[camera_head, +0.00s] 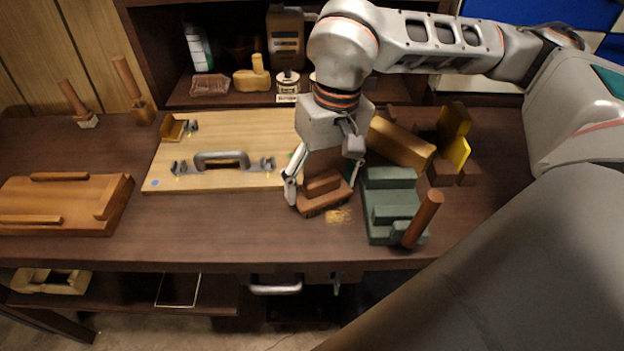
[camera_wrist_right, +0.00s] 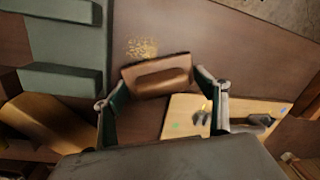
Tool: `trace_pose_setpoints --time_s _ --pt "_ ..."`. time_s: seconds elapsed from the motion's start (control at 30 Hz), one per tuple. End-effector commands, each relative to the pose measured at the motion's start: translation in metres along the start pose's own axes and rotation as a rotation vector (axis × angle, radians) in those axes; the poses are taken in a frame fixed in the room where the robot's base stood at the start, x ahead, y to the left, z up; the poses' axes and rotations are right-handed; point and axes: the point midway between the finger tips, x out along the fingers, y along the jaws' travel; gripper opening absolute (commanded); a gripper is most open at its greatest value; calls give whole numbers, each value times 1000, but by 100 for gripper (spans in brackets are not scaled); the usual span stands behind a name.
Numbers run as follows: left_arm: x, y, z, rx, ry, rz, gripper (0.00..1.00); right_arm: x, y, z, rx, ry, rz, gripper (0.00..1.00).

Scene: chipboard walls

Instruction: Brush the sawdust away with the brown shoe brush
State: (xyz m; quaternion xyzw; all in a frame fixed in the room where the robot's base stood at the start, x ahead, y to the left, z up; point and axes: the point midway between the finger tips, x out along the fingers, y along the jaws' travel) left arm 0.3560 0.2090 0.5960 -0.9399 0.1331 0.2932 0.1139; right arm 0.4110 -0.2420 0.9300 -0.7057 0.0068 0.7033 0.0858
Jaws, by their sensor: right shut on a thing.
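The brown shoe brush (camera_head: 322,196) is between the fingers of my right gripper (camera_head: 322,184), low over the bench top. In the right wrist view the brush (camera_wrist_right: 157,75) sits between both fingertips of the right gripper (camera_wrist_right: 160,98). The sawdust (camera_head: 339,215) is a small yellowish patch on the bench, just in front of and to the right of the brush. It also shows in the right wrist view (camera_wrist_right: 142,48), just beyond the brush. I cannot tell whether the bristles touch the bench. My left gripper is not in view.
A green vise-like block (camera_head: 390,205) with a brown handle stands close right of the sawdust. A light board (camera_head: 215,150) with a metal handle lies left. A wooden tray (camera_head: 60,205) is at far left. The front bench strip is clear.

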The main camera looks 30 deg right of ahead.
Motion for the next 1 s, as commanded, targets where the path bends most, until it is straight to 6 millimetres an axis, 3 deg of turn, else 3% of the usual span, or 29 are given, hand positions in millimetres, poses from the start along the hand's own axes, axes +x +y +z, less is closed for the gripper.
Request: trace_pose_setpoints --time_s 1.0 --pt "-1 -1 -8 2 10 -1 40 -3 18 8 5 -4 4 41"
